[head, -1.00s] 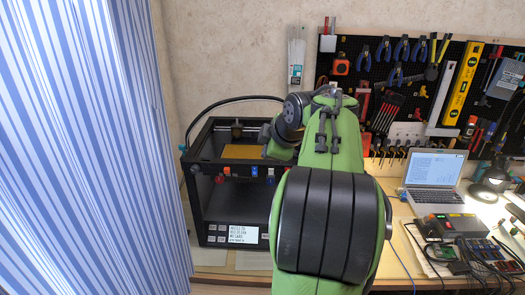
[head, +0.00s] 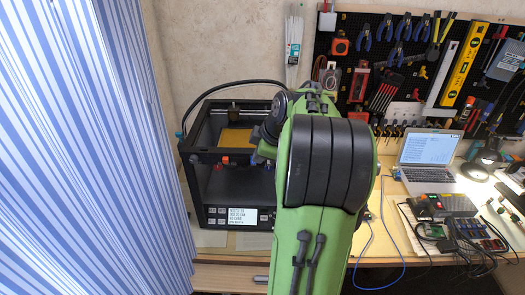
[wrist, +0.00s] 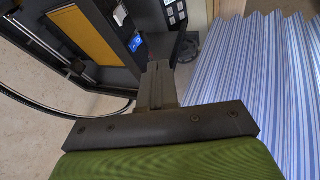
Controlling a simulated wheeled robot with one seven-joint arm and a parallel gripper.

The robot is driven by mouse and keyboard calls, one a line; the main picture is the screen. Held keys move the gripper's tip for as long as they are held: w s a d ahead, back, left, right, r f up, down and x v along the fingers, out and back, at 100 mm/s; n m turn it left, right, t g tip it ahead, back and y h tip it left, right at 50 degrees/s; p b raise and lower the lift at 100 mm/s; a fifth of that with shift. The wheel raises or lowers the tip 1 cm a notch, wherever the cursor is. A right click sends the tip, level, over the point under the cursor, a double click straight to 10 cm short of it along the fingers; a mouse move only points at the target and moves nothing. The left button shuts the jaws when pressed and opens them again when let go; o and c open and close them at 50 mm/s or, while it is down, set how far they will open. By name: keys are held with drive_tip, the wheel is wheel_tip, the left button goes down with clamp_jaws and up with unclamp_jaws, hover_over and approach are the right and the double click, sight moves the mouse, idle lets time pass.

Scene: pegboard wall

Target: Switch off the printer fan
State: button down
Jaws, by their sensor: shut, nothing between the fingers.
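The black 3D printer (head: 188,185) stands on the bench left of my arm in the head view, with an orange-yellow plate (head: 236,139) inside. Small coloured controls sit along its front bar, including a red one (head: 219,167) and a blue one (head: 253,160). In the wrist view, a blue control (wrist: 136,43) shows on the printer's dark front. I cannot tell which control is for the fan, nor its position. My gripper (wrist: 154,66) is shut and empty, its tips close to the printer's front near the blue control; contact is unclear. In the head view my arm hides the gripper.
A striped blue curtain (head: 90,150) hangs on the left, close to the printer. A black cable (head: 235,83) arches behind the printer. A laptop (head: 428,150) and electronics (head: 465,230) lie on the bench at right, below the tool pegboard (head: 425,80).

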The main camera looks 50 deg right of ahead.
sight(251, 164)
drive_tip(key=w+d+f, duration=0.1)
drive_tip(key=f, duration=0.1)
drive_tip(key=w+d+f, duration=0.1)
drive_tip(key=w+f, duration=0.1)
drive_tip(key=w+d+f+p, duration=0.1)
drive_tip(key=f, duration=0.1)
drive_tip(key=shift+w+d, duration=0.25)
drive_tip(key=shift+w, duration=0.15)
drive_tip(key=shift+a, duration=0.1)
drive_tip(key=shift+f, duration=0.1)
